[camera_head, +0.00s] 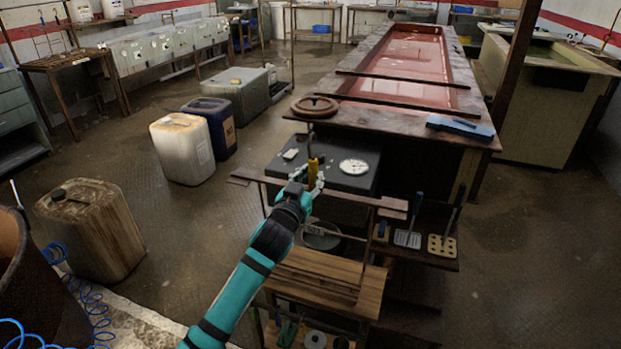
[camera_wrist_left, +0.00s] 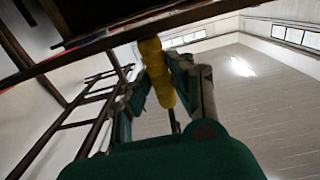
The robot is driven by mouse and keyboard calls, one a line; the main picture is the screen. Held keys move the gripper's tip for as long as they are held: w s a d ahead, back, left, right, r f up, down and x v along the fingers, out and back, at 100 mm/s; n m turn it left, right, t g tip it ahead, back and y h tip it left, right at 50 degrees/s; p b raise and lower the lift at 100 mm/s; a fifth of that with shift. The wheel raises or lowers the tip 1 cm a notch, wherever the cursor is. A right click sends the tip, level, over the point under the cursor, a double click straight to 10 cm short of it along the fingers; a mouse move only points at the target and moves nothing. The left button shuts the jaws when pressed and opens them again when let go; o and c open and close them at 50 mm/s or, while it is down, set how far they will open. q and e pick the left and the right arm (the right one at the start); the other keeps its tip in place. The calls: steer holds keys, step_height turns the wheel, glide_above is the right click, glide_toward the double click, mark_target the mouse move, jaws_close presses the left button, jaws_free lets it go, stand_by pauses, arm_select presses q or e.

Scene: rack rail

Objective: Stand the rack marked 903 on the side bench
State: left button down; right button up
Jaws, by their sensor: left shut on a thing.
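My left gripper (camera_head: 312,184) is shut on a yellow ribbed handle (camera_head: 315,168) at the near edge of a dark-topped stand. The handle also shows between both fingers in the left wrist view (camera_wrist_left: 158,72). A thin dark rod rises above it. Two other racks, one with a grey holed plate (camera_head: 407,238) and one with a tan holed plate (camera_head: 441,245), stand on a dark shelf at right. Which surface is the side bench, I cannot tell. My right gripper is out of view.
The dark top (camera_head: 335,182) carries a white dial (camera_head: 353,167) and a small pale block (camera_head: 291,154). A brown round lid (camera_head: 315,106) lies behind it, before the long red tank (camera_head: 405,60). A lower wooden shelf (camera_head: 340,290) is largely bare. Drums (camera_head: 183,148) stand at left.

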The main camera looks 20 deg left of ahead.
arm_select(q)
steer(key=shift+r, duration=0.1)
steer(key=c, duration=1.2)
jaws_free()
steer(key=shift+o, duration=0.2)
steer(key=s, duration=1.2)
steer(key=shift+a+b, duration=0.2)
steer(key=shift+b, duration=0.15)
